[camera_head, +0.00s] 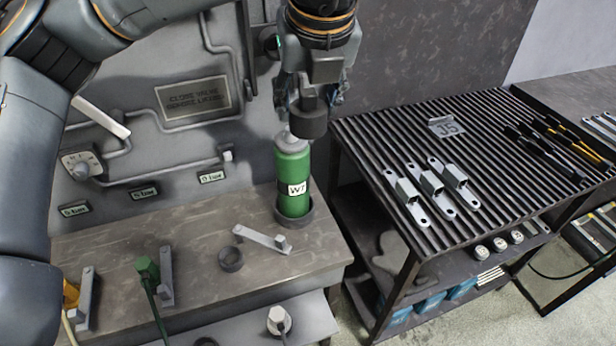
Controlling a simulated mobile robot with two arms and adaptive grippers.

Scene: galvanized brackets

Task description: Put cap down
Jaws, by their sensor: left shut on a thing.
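My left gripper (309,100) comes down from the top centre and is shut on a dark grey round cap (307,124). The cap is just above and slightly right of the top of a green bottle (292,172) labelled "WT". I cannot tell whether the cap touches the bottle's grey neck. The bottle stands upright in a dark round holder (294,219) at the bench's right end. My right gripper is not in view.
On the bench (190,235) lie a dark ring (230,259) and a flat metal lever (262,239). A valve panel (150,160) stands behind the bench.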

